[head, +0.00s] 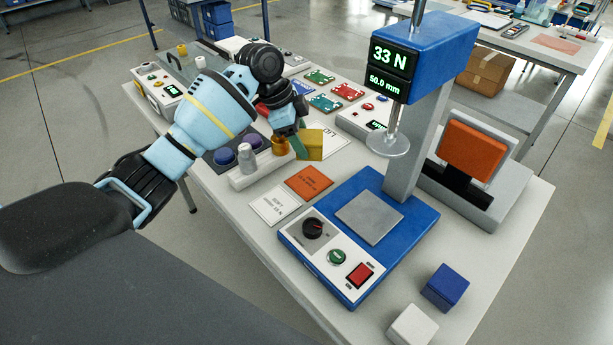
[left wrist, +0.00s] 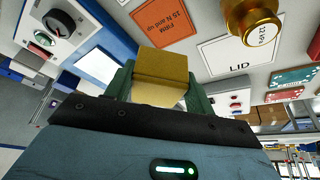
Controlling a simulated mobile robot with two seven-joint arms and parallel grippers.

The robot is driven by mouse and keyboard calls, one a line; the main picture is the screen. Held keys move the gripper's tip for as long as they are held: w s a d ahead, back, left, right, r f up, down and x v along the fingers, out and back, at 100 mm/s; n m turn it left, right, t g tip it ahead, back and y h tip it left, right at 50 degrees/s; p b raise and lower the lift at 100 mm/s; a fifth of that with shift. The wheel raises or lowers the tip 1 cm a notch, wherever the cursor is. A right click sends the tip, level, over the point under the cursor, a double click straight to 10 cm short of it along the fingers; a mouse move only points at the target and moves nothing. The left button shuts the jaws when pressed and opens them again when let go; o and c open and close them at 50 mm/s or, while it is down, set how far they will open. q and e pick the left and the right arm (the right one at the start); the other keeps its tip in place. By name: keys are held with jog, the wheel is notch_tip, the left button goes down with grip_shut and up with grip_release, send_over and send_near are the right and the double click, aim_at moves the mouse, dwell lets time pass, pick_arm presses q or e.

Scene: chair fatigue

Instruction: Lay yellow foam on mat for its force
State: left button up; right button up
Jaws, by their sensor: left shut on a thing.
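The yellow foam (head: 311,146) is a small block held in the green fingers of my left gripper (head: 300,146), above the table beside the orange mat. In the left wrist view the foam (left wrist: 160,66) sits between both fingers. The press display (head: 391,72) reads 33 N and 50.0 mm. My right gripper is not in view.
The blue press (head: 427,210) stands right of the mats, its plate (head: 369,219) empty under a raised round foot (head: 388,143). A blue block (head: 445,288) and a white block (head: 411,326) lie at the front right. A brass weight (head: 280,146) stands near my gripper.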

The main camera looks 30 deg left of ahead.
pick_arm(q)
notch_tip(320, 180, down, 9)
jog(key=shift+f, duration=0.25)
dwell(0.4)
jog(key=shift+f, duration=0.15)
jog(key=o, duration=1.1)
jog(key=shift+c, duration=0.2)
